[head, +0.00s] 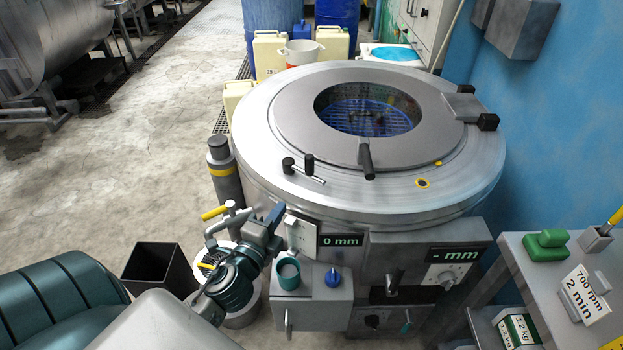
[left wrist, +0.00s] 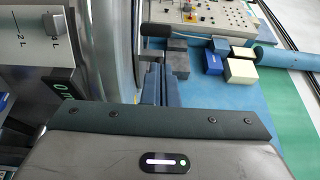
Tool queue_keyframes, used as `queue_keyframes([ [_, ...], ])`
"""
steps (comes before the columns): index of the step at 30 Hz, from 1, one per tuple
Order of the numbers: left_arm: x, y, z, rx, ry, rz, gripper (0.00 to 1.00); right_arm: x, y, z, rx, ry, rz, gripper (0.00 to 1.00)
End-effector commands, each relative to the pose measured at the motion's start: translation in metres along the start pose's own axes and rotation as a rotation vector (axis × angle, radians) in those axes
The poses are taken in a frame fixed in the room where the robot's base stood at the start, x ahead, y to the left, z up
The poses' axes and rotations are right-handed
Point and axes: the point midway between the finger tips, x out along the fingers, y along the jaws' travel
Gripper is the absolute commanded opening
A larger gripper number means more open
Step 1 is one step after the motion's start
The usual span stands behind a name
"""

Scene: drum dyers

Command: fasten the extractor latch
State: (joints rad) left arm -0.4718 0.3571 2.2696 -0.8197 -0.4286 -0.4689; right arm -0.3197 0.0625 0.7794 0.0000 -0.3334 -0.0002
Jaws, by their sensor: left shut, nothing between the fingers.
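The extractor (head: 270,135) is a wide steel drum. Its ring-shaped lid (head: 292,115) lies flat on top, with a round window showing blue inside. A small metal lever with two black knobs (head: 305,174) sits on the front-left of the top; it looks like the latch. A dark bar handle (head: 366,158) stands on the lid's front edge. My left gripper (head: 275,214) is shut and empty at the drum's front-left, below and apart from the lever. In the left wrist view its fingers (left wrist: 160,84) are together beside the steel drum wall. A black-ended rod (left wrist: 156,30) shows beyond the fingertips.
A front panel with a "0 mm" display (head: 340,240) and a blue knob (head: 333,278) is close to my left gripper. A grey post (head: 225,175) stands left of the drum. A dark bin (head: 153,268) is on the floor. A side table (head: 530,265) stands at right.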

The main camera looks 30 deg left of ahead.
Motion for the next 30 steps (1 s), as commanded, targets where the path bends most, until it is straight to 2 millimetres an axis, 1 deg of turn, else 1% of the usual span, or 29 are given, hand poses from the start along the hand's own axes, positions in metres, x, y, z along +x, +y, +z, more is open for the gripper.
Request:
queue_keyframes([
  [1,0.000,0.000,0.000,0.000,0.000,0.001,0.00,0.000,0.001,-0.013,0.000,0.017,0.001,0.45],
  [3,0.000,0.000,0.000,-0.001,0.000,0.001,0.00,0.000,0.006,-0.020,-0.002,0.025,0.006,0.45],
  [4,0.000,0.001,0.000,-0.001,0.000,0.001,0.00,0.000,0.008,-0.020,-0.003,0.024,0.009,0.45],
  [5,0.000,0.001,0.000,-0.001,0.000,0.002,0.00,0.000,0.011,-0.019,-0.004,0.022,0.012,0.45],
  [8,0.002,0.000,0.000,-0.002,0.000,0.001,0.00,-0.001,0.019,-0.006,-0.009,0.006,0.020,0.45],
  [11,0.009,-0.001,0.000,-0.002,-0.001,0.001,0.00,-0.004,0.022,0.012,-0.011,-0.014,0.023,0.45],
  [12,0.014,-0.002,0.000,-0.003,-0.001,0.001,0.00,-0.004,0.022,0.024,-0.011,-0.026,0.023,0.45],
  [13,0.018,-0.002,0.000,-0.004,-0.002,0.001,0.00,-0.004,0.021,0.030,-0.010,-0.030,0.022,0.45],
  [15,0.030,-0.004,0.000,-0.003,-0.002,0.000,0.00,-0.005,0.020,0.036,-0.008,-0.028,0.020,0.45],
  [18,0.050,-0.004,0.000,-0.004,-0.002,0.000,0.00,-0.014,0.019,0.032,-0.007,-0.024,0.019,0.45],
  [24,0.092,-0.004,0.000,-0.005,-0.002,0.001,0.00,-0.027,0.019,0.033,-0.007,-0.024,0.018,0.45],
  [30,0.124,-0.002,0.000,-0.003,-0.001,0.003,0.00,-0.037,0.019,0.033,-0.007,-0.022,0.017,0.45],
])
